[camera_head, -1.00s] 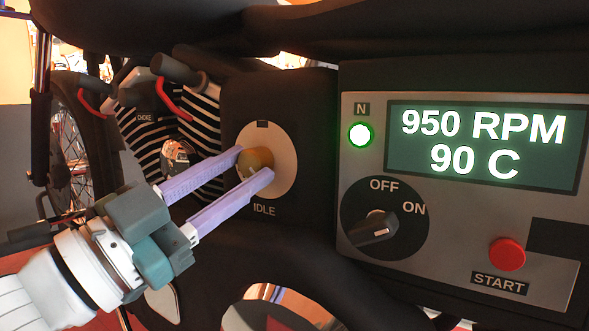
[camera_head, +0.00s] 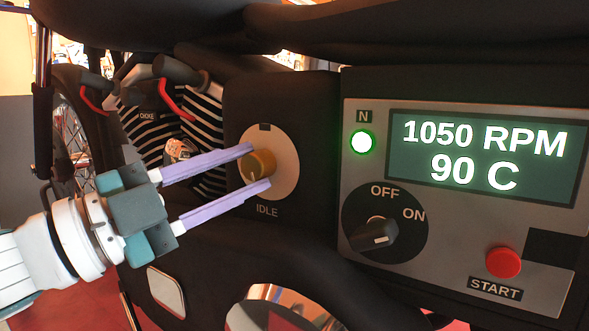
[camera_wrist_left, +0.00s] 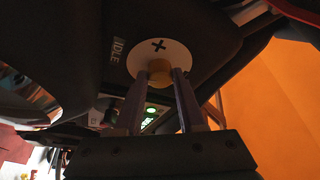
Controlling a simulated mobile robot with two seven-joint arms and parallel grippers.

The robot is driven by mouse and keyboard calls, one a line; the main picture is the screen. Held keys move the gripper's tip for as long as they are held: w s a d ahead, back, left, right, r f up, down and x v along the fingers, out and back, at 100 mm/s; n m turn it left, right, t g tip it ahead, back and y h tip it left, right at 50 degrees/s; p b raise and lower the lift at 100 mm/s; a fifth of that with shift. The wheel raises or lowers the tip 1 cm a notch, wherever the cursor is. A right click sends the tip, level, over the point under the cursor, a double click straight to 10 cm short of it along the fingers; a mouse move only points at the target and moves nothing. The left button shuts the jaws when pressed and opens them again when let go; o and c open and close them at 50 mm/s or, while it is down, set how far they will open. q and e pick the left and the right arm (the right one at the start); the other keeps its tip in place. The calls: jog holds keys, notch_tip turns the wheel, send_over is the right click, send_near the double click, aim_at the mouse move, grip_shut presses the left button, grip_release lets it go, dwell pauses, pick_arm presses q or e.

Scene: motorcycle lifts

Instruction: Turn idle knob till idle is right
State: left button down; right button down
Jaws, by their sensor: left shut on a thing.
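The brass idle knob (camera_head: 262,164) sits on a pale round plate (camera_head: 285,178) above the IDLE label. My left gripper (camera_head: 258,168) is shut on the knob, with one lilac finger above it and one below. The left wrist view also shows the knob (camera_wrist_left: 160,72) between both fingers, with a plus mark on the plate. The display (camera_head: 487,155) reads 1050 RPM and 90 C. My right gripper is not in view.
The green N lamp (camera_head: 362,142) is lit. The OFF/ON switch (camera_head: 378,233) and red START button (camera_head: 503,262) are on the panel at right. The choke lever (camera_head: 180,70) and finned engine lie behind my fingers.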

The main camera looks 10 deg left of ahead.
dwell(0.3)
pick_arm(q)
jog(key=c, duration=0.5)
grip_release()
jog(key=b+v, duration=0.3)
jog(key=v, duration=0.7)
